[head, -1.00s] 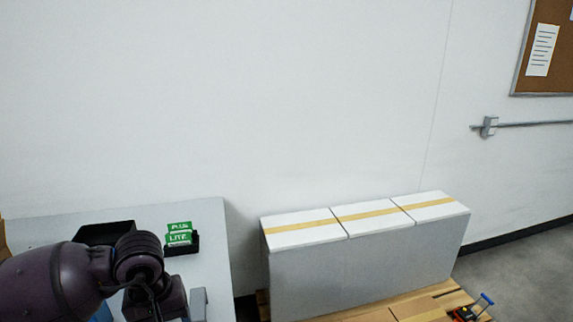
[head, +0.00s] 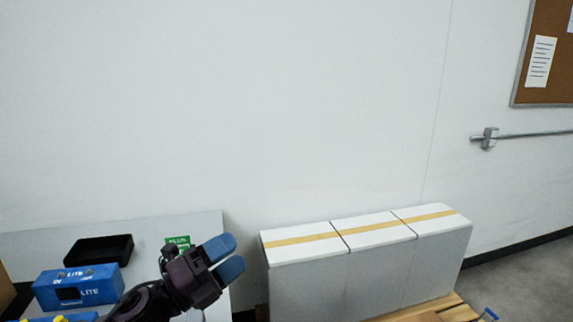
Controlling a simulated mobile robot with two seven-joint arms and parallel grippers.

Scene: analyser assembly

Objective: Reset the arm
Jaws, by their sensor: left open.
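My left gripper (head: 225,258) is in the lower middle-left of the head view. Its two blue fingers point up and to the right with a narrow gap between them. It is open and nothing shows between the fingers. It stands in front of the right part of the grey table (head: 140,230) and partly hides the green cards marked PLUS (head: 178,241). My right gripper is not in the picture.
A blue LITE box (head: 97,291) and a black tray (head: 98,250) are on the table at left. White taped boxes (head: 378,230) stand on a wooden pallet (head: 455,308) at right. A corkboard (head: 552,60) and a rail (head: 530,134) are on the wall.

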